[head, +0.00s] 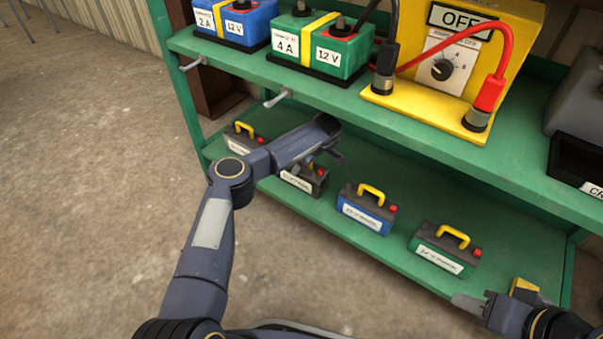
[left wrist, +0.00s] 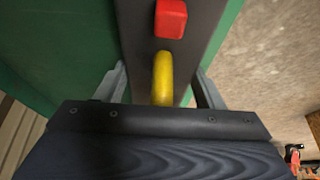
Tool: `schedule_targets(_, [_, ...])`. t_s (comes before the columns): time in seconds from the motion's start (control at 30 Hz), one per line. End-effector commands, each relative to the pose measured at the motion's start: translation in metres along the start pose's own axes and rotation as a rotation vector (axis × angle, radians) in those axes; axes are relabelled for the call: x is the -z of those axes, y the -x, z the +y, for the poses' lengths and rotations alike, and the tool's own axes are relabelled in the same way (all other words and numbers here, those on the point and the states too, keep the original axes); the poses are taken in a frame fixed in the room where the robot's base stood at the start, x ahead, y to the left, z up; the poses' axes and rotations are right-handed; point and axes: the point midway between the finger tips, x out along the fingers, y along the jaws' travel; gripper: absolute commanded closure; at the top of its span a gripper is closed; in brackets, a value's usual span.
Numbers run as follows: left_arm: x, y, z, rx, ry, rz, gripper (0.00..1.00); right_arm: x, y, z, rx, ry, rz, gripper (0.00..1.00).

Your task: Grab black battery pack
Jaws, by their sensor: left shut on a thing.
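A black battery pack (head: 304,178) with a white label stands on the green lower shelf. My left gripper (head: 322,162) is over it, shut on it, and partly hides its top. In the left wrist view the pack's dark top (left wrist: 202,22) shows a red cap (left wrist: 171,18) and a yellow handle (left wrist: 163,78) between my two fingers. The lower part of the pack is hidden there. My right gripper (head: 468,304) is at the lower right, in front of the shelf; its finger gap is unclear.
A blue pack (head: 366,211) and a green pack (head: 444,250) stand to the right; another pack (head: 238,139) stands to the left, partly hidden. The green upper shelf (head: 400,119) overhangs them, holding larger batteries and a yellow box (head: 500,50) with cables.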

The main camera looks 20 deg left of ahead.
Motion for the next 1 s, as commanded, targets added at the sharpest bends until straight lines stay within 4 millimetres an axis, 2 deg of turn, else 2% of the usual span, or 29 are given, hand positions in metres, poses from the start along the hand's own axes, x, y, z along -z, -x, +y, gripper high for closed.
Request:
schedule_targets(0.03, [0.0, 0.0, 0.0, 0.001, 0.0, 0.0, 0.85, 0.0, 0.0, 0.0, 0.0, 0.0, 0.0, 0.64])
schedule_targets(0.17, [0.0, 0.0, 0.0, 0.001, 0.0, 0.0, 1.0, 0.0, 0.0, 0.0, 0.0, 0.0, 0.0, 0.64])
schedule_targets(0.57, [0.005, 0.009, 0.001, -0.005, 0.002, 0.005, 1.0, 0.002, 0.004, -0.002, 0.0, 0.0, 0.0, 0.64])
schedule_targets(0.87, [0.018, 0.042, 0.002, -0.006, 0.002, 0.006, 1.0, 0.012, 0.025, -0.011, 0.0, 0.0, 0.0, 0.64])
schedule_targets(1.0, [0.018, 0.039, -0.011, -0.005, 0.002, 0.005, 1.0, 0.013, 0.027, -0.012, 0.0, 0.0, 0.0, 0.64])
